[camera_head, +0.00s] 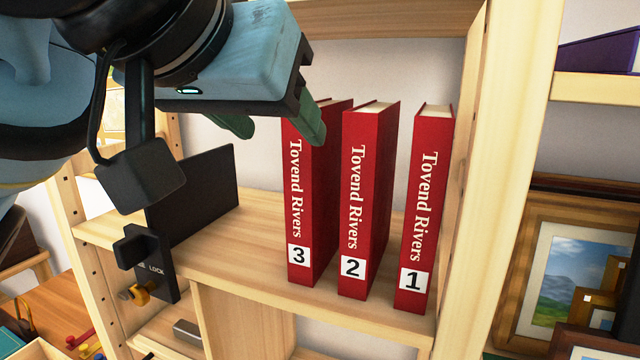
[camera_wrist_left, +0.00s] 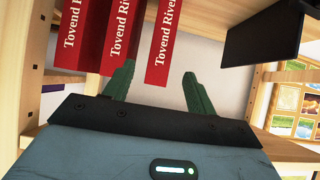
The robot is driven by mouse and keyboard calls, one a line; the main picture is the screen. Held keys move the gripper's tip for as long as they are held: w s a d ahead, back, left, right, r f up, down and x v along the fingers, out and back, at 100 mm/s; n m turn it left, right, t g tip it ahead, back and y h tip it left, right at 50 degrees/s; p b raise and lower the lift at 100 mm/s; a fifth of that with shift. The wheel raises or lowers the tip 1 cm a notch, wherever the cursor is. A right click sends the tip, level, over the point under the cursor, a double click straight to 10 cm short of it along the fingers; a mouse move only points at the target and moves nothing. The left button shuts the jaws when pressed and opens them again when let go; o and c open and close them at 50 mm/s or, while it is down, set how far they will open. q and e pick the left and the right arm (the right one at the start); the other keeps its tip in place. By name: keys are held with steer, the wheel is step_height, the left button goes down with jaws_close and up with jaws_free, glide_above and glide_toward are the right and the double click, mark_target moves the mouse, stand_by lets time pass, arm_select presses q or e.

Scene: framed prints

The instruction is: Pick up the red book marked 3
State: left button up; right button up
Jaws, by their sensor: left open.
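The red book marked 3 (camera_head: 298,215) stands upright on a wooden shelf (camera_head: 240,250), spine outward, leftmost of three matching red books. Its spine also shows in the left wrist view (camera_wrist_left: 163,50), with its number outside the frame. My left gripper (camera_head: 275,128) is open, its green fingers near the book's upper end. In the head view one finger overlaps the book's upper right and the other is left of it. In the left wrist view the fingers (camera_wrist_left: 157,84) lie to either side of the spine's line. I cannot tell whether they touch it. My right gripper is not in view.
The book marked 2 (camera_head: 366,200) stands close on the right, with a narrow gap. The book marked 1 (camera_head: 423,210) is farther right, near the shelf's side post (camera_head: 500,180). A black bookend (camera_head: 205,195) stands left, with free shelf between. Framed prints (camera_head: 570,275) sit far right.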

arm_select(q)
steer(key=w, duration=0.1)
steer(key=w+d, duration=0.1)
steer(key=w, duration=0.1)
steer(key=w+d, duration=0.1)
steer(key=w, duration=0.1)
steer(key=shift+d, duration=0.1)
steer(key=shift+w+d+f, duration=0.15)
steer(key=shift+w+d, duration=0.15)
steer(key=shift+w, duration=0.5)
steer(key=shift+w+d+f, duration=0.1)
steer(key=shift+w+d, duration=0.25)
steer(key=shift+w, duration=0.45)
steer(key=shift+w+d+f, duration=0.15)
steer(key=shift+w+d, duration=0.15)
steer(key=shift+w, duration=0.5)
jaws_close()
steer(key=shift+r, duration=0.1)
